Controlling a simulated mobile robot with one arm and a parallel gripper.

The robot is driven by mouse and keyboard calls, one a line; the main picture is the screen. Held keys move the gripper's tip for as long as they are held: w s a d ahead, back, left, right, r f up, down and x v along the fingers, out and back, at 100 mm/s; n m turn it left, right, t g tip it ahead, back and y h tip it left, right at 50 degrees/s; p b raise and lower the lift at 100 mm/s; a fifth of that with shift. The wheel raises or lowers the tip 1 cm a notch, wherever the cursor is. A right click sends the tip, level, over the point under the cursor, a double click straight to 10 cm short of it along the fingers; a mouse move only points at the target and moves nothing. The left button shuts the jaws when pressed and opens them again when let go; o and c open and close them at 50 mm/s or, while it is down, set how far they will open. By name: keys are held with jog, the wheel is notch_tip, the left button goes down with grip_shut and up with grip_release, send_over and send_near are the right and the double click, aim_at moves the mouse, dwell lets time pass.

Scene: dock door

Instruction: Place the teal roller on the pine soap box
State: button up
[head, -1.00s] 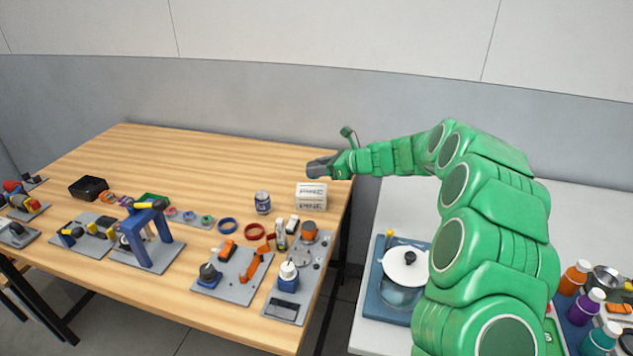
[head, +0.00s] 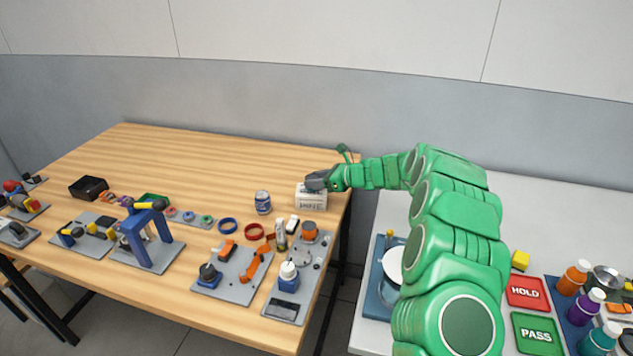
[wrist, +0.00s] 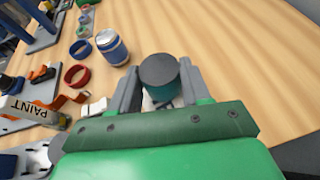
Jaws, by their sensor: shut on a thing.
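The teal roller (wrist: 158,76), a short cylinder with a dark grey top, stands upright between the fingers of my gripper (wrist: 157,84) in the wrist view. My gripper is shut on it. In the head view my gripper (head: 316,181) is at the top of the white pine soap box (head: 312,202), which stands at the right end of the wooden table. The roller cannot be made out there. The box is mostly hidden under my gripper in the wrist view. I cannot tell whether the roller touches the box.
A blue and silver can (head: 263,202) stands left of the box. Blue (head: 227,226) and red (head: 254,232) rings lie in front of it. Grey fixture plates with parts (head: 225,275) fill the table's front. The wood behind the can is clear.

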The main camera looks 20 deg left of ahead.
jog(key=shift+f, duration=0.25)
jog(key=shift+f, duration=0.1)
jog(key=o, duration=1.2)
jog(key=shift+c, duration=0.2)
jog(key=shift+d+r, duration=0.15)
jog(key=shift+r, duration=0.05)
jog(key=v, duration=1.1)
jog(key=shift+d, duration=0.3)
jog(key=shift+s, duration=0.15)
